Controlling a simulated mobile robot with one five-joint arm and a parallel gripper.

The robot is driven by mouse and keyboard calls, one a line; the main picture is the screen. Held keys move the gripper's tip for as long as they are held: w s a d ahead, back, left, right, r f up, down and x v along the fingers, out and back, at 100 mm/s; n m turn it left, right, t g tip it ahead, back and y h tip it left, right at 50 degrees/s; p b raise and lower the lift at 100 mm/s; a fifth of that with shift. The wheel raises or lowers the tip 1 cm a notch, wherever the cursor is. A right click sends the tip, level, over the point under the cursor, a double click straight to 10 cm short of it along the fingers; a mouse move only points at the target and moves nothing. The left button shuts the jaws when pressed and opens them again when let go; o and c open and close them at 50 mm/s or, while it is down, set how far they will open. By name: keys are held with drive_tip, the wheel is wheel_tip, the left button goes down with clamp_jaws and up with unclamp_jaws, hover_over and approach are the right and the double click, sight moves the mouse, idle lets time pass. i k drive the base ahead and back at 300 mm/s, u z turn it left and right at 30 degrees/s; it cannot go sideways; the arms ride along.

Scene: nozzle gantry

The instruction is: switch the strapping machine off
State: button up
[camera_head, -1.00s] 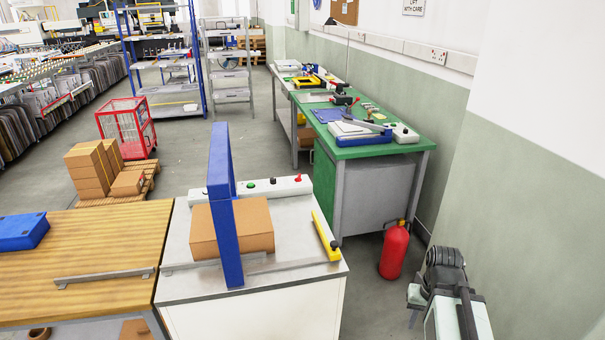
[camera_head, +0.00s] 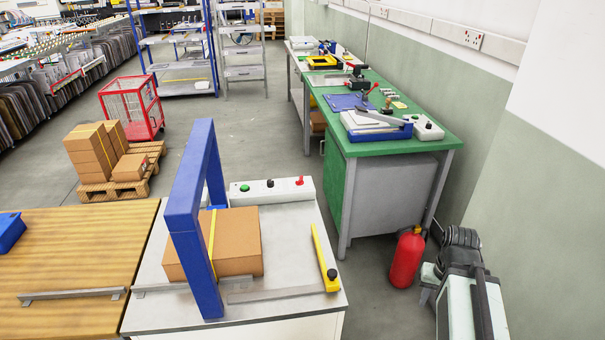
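The strapping machine (camera_head: 300,232) is a pale grey table with a blue arch (camera_head: 190,215). A cardboard box (camera_head: 236,243) with a yellow strap sits under the arch. A white control box (camera_head: 225,197) stands on the machine's back edge. It carries a green button (camera_head: 244,188), a black knob (camera_head: 270,184) and a red switch or lever (camera_head: 300,181). A yellow bar with a black knob (camera_head: 325,262) lies at the machine's right side. Part of my arm shows at the lower right, well to the right of the machine. I cannot see my gripper's fingers.
A green bench (camera_head: 385,147) with a guillotine and other tools stands behind and right. A red fire extinguisher (camera_head: 406,259) stands on the floor between bench and my arm. A wooden table (camera_head: 75,250) adjoins the machine on the left. Strapped boxes rest on a pallet (camera_head: 120,185) behind.

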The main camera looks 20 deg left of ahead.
sight(300, 183)
drive_tip(key=u, duration=0.9)
